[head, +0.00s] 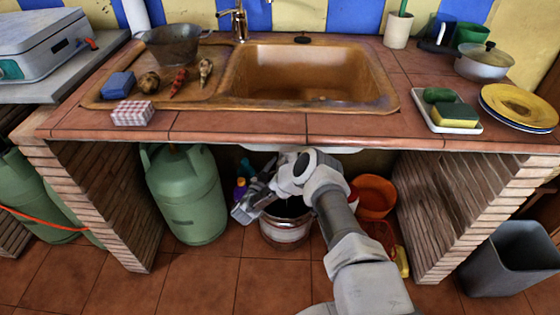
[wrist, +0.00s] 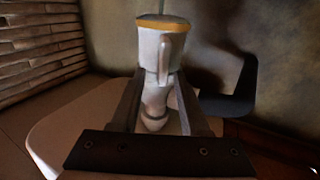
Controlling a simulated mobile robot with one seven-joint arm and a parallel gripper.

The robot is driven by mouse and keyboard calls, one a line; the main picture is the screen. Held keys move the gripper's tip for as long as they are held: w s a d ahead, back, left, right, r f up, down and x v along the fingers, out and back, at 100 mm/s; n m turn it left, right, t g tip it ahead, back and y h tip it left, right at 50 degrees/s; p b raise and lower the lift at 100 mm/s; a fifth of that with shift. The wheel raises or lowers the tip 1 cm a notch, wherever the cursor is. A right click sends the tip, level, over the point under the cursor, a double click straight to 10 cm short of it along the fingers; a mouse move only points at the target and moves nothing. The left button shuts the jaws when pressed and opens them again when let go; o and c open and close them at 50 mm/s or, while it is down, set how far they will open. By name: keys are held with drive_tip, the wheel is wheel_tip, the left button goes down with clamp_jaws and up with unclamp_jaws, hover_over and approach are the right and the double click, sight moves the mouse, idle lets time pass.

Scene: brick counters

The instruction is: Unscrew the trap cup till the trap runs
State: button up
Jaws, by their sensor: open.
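The trap (wrist: 163,55) shows in the wrist view as a pale, worn cylinder with an orange-yellow band at its top in the picture, a curved side pipe and a narrower neck below. My gripper (wrist: 157,76) is open, its two dark fingers reaching along either side of the trap's neck. I cannot tell whether either finger touches it. A pale rounded surface (wrist: 85,120) lies behind the fingers. In the head view my gripper is under the counter, below the sink (head: 305,75). The trap is hidden there behind my arm.
A bucket (head: 287,233) stands on the floor below my gripper. A green gas cylinder (head: 187,195) is close on the left. An orange bucket (head: 375,195) and a yellow item (head: 402,262) are on the right. Brick piers (head: 95,205) bound the opening, with the counter front (head: 220,122) above.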

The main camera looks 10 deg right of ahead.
drive_tip(key=p+v, duration=0.4)
drive_tip(key=v, duration=1.1)
drive_tip(key=shift+s+a, duration=0.15)
drive_tip(key=shift+s, duration=0.15)
